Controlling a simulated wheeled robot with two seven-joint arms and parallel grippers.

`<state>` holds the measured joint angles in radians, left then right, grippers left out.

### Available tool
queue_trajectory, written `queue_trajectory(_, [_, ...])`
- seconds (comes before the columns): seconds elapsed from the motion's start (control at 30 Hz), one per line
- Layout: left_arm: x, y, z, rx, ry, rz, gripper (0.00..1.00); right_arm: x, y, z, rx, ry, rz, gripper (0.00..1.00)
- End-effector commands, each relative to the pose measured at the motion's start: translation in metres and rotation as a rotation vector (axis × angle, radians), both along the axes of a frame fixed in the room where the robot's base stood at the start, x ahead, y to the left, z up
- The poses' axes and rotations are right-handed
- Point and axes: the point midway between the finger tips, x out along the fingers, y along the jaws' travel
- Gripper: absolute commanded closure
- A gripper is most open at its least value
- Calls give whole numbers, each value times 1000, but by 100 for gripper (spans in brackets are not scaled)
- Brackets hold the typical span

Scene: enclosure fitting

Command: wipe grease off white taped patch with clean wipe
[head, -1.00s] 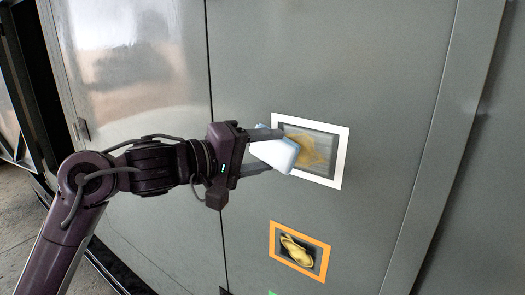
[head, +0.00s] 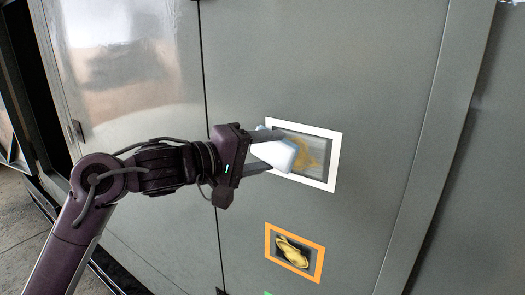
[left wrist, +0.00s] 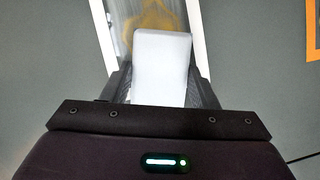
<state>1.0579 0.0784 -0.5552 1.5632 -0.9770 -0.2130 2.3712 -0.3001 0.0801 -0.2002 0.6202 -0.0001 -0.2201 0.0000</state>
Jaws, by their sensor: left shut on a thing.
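The white taped patch (head: 334,160) is a white tape frame on a grey cabinet door, with a yellow-brown grease smear (head: 308,154) inside it. My left gripper (head: 270,152) is shut on a white wipe (head: 275,150) at the left part of the patch. The wipe covers some of the frame's left side. In the left wrist view the wipe (left wrist: 162,65) sits between the fingers, with the grease (left wrist: 152,18) just beyond its far edge. I cannot tell whether the wipe touches the door. My right gripper is not in view.
Below is an orange taped patch (head: 268,240) with a thick yellow smear (head: 292,252) inside. A dark door seam (head: 202,70) runs down left of the patches.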

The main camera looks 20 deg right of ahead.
Motion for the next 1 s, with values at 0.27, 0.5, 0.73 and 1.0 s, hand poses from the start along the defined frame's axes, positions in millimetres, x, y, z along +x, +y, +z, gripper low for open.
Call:
queue_trajectory(0.27, [-8, -6, 1, -1, 0, -1, 65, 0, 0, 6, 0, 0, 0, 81])
queue_trajectory(0.5, [-25, -17, 2, -1, 2, 0, 65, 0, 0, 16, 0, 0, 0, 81])
queue_trajectory(0.73, [-31, -22, 1, -1, 0, -1, 65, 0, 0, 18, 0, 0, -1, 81])
queue_trajectory(1.0, [-48, -37, 2, -1, 2, -1, 65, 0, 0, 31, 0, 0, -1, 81])
